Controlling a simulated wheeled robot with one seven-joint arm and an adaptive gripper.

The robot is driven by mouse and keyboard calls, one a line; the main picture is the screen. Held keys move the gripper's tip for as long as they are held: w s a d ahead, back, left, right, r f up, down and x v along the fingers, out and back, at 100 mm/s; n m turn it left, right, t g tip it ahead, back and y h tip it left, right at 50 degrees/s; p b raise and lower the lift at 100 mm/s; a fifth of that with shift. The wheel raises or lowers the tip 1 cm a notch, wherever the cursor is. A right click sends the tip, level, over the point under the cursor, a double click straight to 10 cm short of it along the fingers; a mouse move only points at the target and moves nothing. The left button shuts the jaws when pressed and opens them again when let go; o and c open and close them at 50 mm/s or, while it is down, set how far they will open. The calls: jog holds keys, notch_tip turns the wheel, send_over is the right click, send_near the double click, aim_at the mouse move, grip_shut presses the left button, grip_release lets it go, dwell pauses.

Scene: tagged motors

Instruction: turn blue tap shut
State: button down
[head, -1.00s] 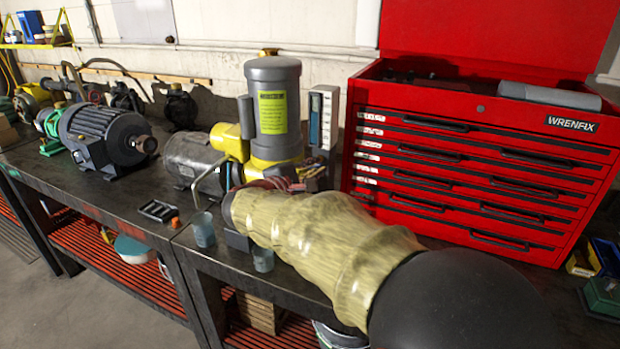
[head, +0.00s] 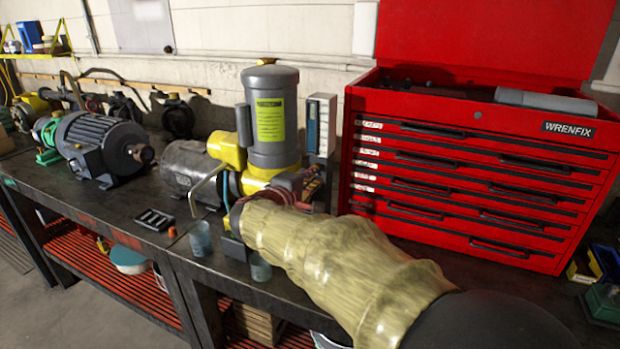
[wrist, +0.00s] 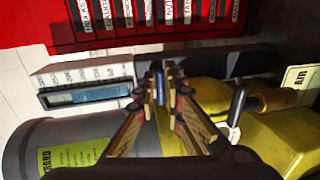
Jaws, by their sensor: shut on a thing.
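The blue tap shows in the wrist view only as a small blue piece (wrist: 160,88) between my fingertips. Most of it is hidden by the fingers. My gripper (wrist: 165,76) is shut on it, with the two fingers converging from below. In the head view my gripper (head: 302,184) is partly hidden behind my arm's pale yellow sleeve, low on the right side of the upright grey motor (head: 272,135) with its yellow base. The tap cannot be made out in the head view.
A black lever with a white tag (wrist: 234,132) sits on yellow pipework right of my fingers in the wrist view. A red tool chest (head: 470,185) stands close to the right. Cups (head: 200,238) stand near the bench's front edge. Other motors (head: 100,145) stand to the left.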

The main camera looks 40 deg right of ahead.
jog(key=shift+r, duration=0.2)
jog(key=c, duration=1.9)
grip_release()
jog(key=shift+f, duration=0.1)
jog(key=v, duration=1.2)
jog(key=shift+a, duration=0.1)
